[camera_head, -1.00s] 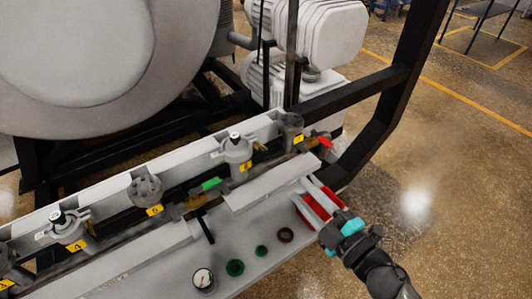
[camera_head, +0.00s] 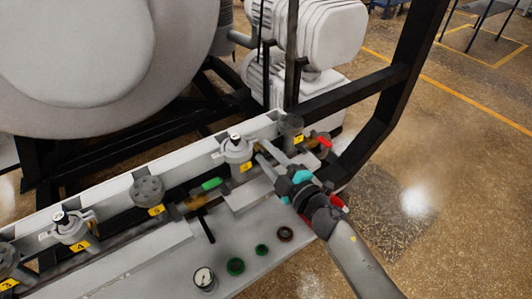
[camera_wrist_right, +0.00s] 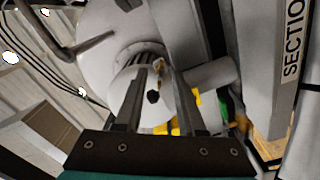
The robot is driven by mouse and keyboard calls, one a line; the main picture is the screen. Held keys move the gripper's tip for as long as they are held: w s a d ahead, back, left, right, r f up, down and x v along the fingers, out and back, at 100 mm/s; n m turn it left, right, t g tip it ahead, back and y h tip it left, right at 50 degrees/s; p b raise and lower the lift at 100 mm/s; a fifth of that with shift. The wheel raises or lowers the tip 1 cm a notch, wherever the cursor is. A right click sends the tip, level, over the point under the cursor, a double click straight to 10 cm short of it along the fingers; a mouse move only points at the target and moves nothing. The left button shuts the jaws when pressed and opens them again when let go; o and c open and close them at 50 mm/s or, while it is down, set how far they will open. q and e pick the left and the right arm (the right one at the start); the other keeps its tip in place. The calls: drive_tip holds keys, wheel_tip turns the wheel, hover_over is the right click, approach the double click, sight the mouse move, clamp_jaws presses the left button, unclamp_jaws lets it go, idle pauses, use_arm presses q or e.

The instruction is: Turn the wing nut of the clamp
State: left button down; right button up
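The clamp (camera_head: 237,149) sits around a grey round fitting on the pipe rail, above a yellow number label. In the right wrist view a small brass-coloured piece, probably the wing nut (camera_wrist_right: 158,66), shows at the fingertips, in front of the pale clamp body. My right gripper (camera_head: 262,152) reaches in from the lower right, with its fingers just right of this clamp. In the wrist view its two fingers stand apart with a gap between them, and no firm grip on the nut shows. Whether a finger touches the nut cannot be told. My left gripper is not in view.
Other clamped fittings (camera_head: 70,230) line the rail to the left. A green-handled valve (camera_head: 211,184) and a red-handled valve (camera_head: 323,142) flank the working spot. A black frame post (camera_head: 400,90) rises at the right. The panel below carries a gauge (camera_head: 204,279).

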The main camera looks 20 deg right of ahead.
drive_tip(key=shift+w+a, duration=0.1)
drive_tip(key=shift+w, duration=0.2)
clamp_jaws()
idle(0.5)
